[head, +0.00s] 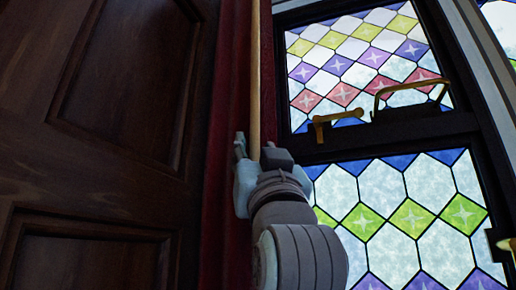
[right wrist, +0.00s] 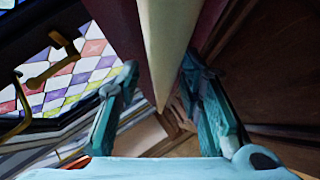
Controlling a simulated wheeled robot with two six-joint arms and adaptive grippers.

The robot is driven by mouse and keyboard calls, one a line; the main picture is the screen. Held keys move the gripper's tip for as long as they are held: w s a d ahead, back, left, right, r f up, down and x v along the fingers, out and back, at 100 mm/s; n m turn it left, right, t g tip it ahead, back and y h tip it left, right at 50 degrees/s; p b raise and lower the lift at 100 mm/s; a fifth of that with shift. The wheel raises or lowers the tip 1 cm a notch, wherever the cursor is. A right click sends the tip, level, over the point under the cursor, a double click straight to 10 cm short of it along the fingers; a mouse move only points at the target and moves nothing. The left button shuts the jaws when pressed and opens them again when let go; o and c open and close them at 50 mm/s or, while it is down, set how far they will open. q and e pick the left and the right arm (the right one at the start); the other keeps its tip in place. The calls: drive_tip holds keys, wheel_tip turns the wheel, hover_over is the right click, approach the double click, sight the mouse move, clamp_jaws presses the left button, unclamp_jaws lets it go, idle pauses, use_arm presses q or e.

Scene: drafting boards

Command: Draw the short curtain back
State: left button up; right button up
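A dark red curtain (head: 213,190) hangs in a narrow strip between the dark wood panelling and the stained-glass window. A pale wooden rod (head: 255,70) runs upright in front of it. My right gripper (head: 256,148) is at the rod's lower visible part. In the right wrist view, my right gripper (right wrist: 158,85) is open, its two teal fingers on either side of the rod (right wrist: 168,40), with gaps showing. Red cloth (right wrist: 129,30) shows behind the rod. Where the rod joins the curtain is out of view. My left gripper is not in view.
Dark wood panelling (head: 125,75) fills the left side. The stained-glass window (head: 350,60) is on the right, with a brass handle (head: 320,127) and a brass stay (head: 405,86) on its dark frame, close to the right of my arm.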

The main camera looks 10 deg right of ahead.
sight(258, 100)
wheel_tip(258, 100, up, 10)
drive_tip(key=shift+s+r, duration=0.1)
idle(0.6)
